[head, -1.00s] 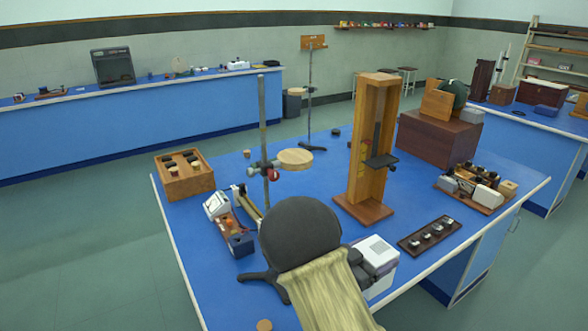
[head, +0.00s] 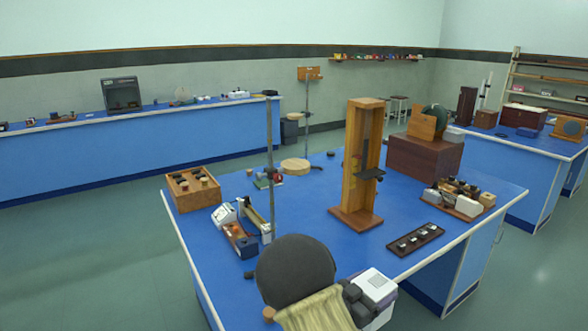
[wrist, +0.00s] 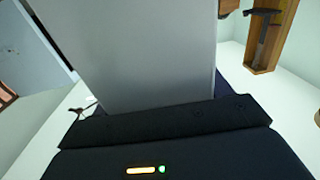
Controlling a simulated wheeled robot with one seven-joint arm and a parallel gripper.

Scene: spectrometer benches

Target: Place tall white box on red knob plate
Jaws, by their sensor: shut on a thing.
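My gripper (head: 354,304) is shut on the tall white box (head: 378,289), at the bottom of the head view. In the wrist view the box's pale flat face (wrist: 150,55) rises from the dark jaws (wrist: 170,118) and fills the upper middle. Its lower part is hidden there. A round wooden plate (head: 295,166) on a stand with a red knob (head: 278,177) appears to be the red knob plate. It is on the blue bench, up and left of my gripper and apart from the box. Its top looks empty.
A tall wooden stand (head: 352,185) with a black shelf rises right of the plate. The plate's upright metal rod (head: 269,130) stands to its left. A white instrument (head: 224,215), a wooden tray (head: 192,190) and a dark tray (head: 415,239) are on the bench. Bare blue surface lies between.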

